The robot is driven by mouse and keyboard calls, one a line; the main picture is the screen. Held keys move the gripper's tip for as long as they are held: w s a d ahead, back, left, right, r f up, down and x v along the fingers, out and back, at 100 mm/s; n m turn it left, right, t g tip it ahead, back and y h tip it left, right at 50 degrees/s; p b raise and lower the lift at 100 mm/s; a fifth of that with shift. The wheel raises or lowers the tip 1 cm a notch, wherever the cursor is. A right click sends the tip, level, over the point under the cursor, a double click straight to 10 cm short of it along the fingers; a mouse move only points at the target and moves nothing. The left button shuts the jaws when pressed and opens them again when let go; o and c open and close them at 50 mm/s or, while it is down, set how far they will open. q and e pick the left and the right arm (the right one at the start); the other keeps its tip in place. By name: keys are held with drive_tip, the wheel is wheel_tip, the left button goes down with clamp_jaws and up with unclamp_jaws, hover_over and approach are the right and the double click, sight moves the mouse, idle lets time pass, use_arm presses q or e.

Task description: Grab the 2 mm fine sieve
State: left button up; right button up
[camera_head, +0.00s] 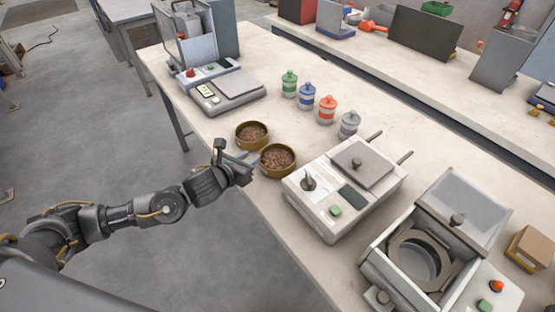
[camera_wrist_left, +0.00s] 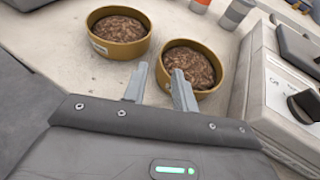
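Two round brass-coloured sieves filled with brown pellets sit on the bench. One (camera_head: 238,140) is farther back and the other (camera_head: 264,172) is nearer; I cannot read which is the 2 mm fine one. In the left wrist view the farther sieve (camera_wrist_left: 127,50), with a small pale label, is at upper left, and the nearer sieve (camera_wrist_left: 205,92) is right of it. My left gripper (camera_head: 250,158) is open and empty beside the nearer sieve. In the wrist view its fingertips (camera_wrist_left: 160,70) straddle that sieve's left edge; contact cannot be told. My right gripper is not in view.
A white machine with a black knob (camera_head: 308,179) stands close right of the nearer sieve. Several coloured jars (camera_head: 327,110) stand behind. A scale (camera_head: 228,92) is at the back left. A machine with a round opening (camera_head: 415,255) is at front right.

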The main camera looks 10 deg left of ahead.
sight(277, 161)
use_arm(q)
drive_tip(key=shift+w+d+f, duration=0.15)
drive_tip(key=shift+w, duration=0.25)
drive_tip(key=p+x, duration=0.2)
drive_tip(key=x, duration=0.2)
drive_tip(key=shift+w+d, duration=0.15)
drive_tip(key=shift+d, duration=0.1)
drive_tip(key=shift+w+f, duration=0.15)
drive_tip(key=shift+w, duration=0.05)
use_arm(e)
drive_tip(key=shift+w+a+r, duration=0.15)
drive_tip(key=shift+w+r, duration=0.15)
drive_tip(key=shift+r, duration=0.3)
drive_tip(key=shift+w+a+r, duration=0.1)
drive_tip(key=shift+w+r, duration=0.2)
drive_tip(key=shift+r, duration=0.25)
use_arm(q)
drive_tip(key=c, duration=0.5)
clamp_jaws()
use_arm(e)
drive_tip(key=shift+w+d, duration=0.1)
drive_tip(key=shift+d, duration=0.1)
